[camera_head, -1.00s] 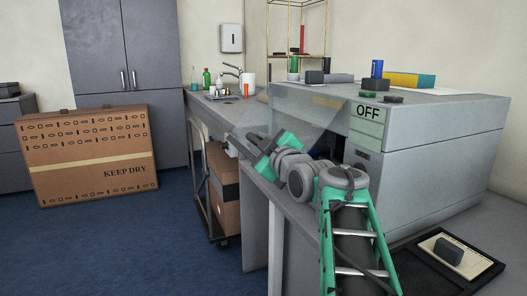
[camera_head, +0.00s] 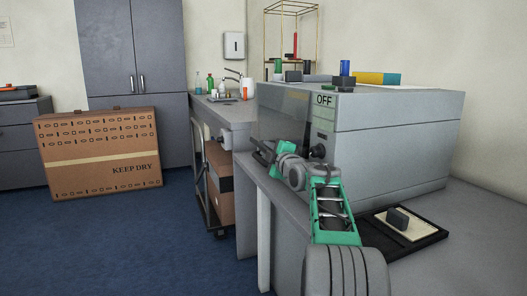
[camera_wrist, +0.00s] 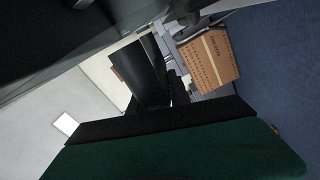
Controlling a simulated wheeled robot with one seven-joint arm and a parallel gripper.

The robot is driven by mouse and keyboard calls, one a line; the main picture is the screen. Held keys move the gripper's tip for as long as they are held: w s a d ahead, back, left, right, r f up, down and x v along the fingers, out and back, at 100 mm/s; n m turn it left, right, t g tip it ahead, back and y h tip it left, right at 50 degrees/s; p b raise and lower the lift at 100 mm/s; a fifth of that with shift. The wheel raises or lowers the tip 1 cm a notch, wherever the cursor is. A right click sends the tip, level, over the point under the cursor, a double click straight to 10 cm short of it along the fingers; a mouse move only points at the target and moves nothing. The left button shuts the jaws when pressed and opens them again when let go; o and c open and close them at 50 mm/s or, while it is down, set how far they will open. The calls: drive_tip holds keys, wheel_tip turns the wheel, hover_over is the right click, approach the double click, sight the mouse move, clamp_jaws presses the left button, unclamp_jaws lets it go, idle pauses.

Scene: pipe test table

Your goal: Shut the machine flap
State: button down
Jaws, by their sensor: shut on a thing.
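The machine (camera_head: 395,135) is a large grey box on the table, with an OFF label on its front corner. Its flap (camera_head: 284,112) is a see-through dark panel on the left-facing front, hanging down close to the opening. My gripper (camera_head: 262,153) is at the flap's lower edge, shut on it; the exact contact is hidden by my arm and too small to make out. In the wrist view a dark gripper part (camera_wrist: 150,75) shows, and a wide green and black part of mine fills the bottom.
A black tray with a dark block (camera_head: 397,219) lies at the right on the table. Bottles and small blocks stand on the machine top. A cart with a box (camera_head: 219,185) stands left of the table, a KEEP DRY carton (camera_head: 100,152) farther left. Blue floor between is free.

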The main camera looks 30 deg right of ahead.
drive_tip(key=shift+d+f, duration=0.2)
drive_tip(key=shift+d, duration=0.1)
drive_tip(key=c, duration=1.2)
unclamp_jaws()
drive_tip(key=shift+c, duration=0.2)
drive_tip(key=shift+r, duration=0.1)
drive_tip(key=shift+s, duration=0.1)
drive_tip(key=s+a+p, duration=0.1)
drive_tip(key=s, duration=0.6)
drive_tip(key=shift+s, duration=0.3)
